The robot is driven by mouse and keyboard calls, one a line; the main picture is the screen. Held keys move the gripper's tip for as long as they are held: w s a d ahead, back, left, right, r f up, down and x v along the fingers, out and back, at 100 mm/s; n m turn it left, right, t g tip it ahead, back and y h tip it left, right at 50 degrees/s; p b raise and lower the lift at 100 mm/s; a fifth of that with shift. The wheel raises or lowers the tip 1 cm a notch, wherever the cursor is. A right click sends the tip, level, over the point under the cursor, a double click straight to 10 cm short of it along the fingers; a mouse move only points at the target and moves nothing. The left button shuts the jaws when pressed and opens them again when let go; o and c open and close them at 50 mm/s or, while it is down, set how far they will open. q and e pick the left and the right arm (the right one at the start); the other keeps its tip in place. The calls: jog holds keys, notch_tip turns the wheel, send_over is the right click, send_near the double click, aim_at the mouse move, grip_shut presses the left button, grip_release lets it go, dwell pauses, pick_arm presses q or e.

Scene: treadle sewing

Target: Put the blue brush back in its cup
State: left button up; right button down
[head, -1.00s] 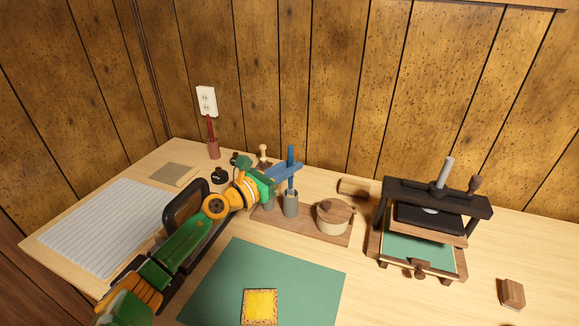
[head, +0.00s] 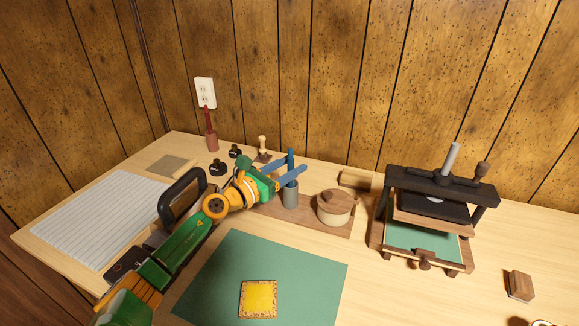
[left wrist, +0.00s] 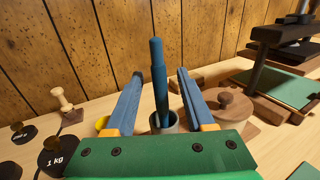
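The blue brush (head: 290,158) stands nearly upright in a grey cup (head: 290,196), its handle rising above the rim. In the left wrist view the brush (left wrist: 159,85) goes down into the cup's mouth (left wrist: 165,124). My left gripper (head: 293,164) is open, with one blue finger on each side of the brush. The left wrist view shows a gap between the brush and each finger (left wrist: 160,77). The brush's lower end is hidden inside the cup. My right gripper is not in view.
The cup stands on a wooden board (head: 318,225) beside a lidded pot (head: 335,206). A dark press (head: 440,210) stands to the right. Black weights (head: 214,169) and a wooden-handled tool (head: 263,147) are behind my left arm. A green mat (head: 215,282) lies in front.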

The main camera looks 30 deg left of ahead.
pick_arm(q)
jog(key=s+a+b, duration=0.1)
jog(key=s, duration=0.6)
jog(key=shift+a, duration=0.15)
dwell(0.5)
